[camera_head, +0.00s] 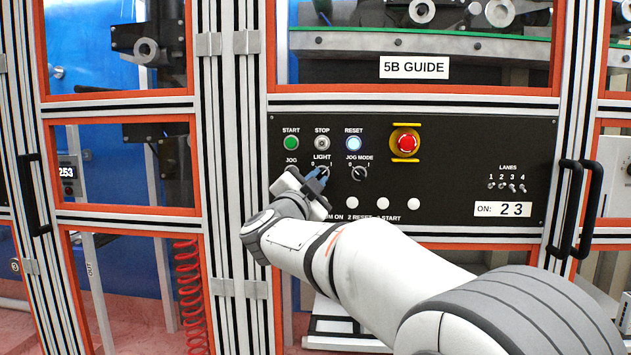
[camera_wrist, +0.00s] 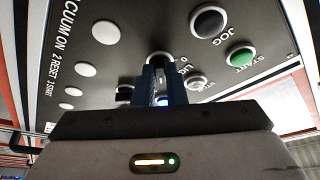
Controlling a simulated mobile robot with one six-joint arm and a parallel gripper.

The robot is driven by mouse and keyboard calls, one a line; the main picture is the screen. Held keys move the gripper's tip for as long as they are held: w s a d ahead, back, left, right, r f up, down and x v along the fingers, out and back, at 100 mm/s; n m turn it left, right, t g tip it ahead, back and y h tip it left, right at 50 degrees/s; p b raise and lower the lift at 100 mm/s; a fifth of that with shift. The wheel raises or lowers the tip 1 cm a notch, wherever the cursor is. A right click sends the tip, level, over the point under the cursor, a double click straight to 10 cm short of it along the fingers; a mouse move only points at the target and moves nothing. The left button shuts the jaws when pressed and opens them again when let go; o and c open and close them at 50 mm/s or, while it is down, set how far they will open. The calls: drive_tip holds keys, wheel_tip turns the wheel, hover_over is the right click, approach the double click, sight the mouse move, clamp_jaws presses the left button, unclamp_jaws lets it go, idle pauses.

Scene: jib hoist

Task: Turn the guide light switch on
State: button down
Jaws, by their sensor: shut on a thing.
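The guide light switch (camera_head: 324,168) is a small rotary knob under the word LIGHT, with 0 and 1 marks, on the black control panel. My gripper (camera_head: 318,178) is at the knob, its blue fingers shut on it. In the wrist view the fingers (camera_wrist: 161,84) reach up to the switch (camera_wrist: 159,56), and its round rim shows behind their tips. The fingers and wrist hide most of the knob, so I cannot tell which mark it points to.
A green START button (camera_head: 291,143), a STOP button (camera_head: 322,143) and a blue RESET button (camera_head: 354,143) sit just above. The JOG MODE knob (camera_head: 359,173) is close on the right. A red emergency stop (camera_head: 405,142) and black door handles (camera_head: 566,210) are farther right.

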drive_tip(key=shift+r, duration=0.4)
drive_tip(key=c, duration=1.7)
unclamp_jaws()
drive_tip(key=shift+a+f, duration=0.1)
drive_tip(key=o, duration=0.3)
drive_tip(key=shift+w+f, duration=0.2)
drive_tip(key=shift+s, duration=0.1)
drive_tip(key=shift+s+f, duration=0.15)
drive_tip(key=shift+s, duration=0.1)
drive_tip(key=v, duration=0.7)
drive_tip(key=shift+s, duration=0.1)
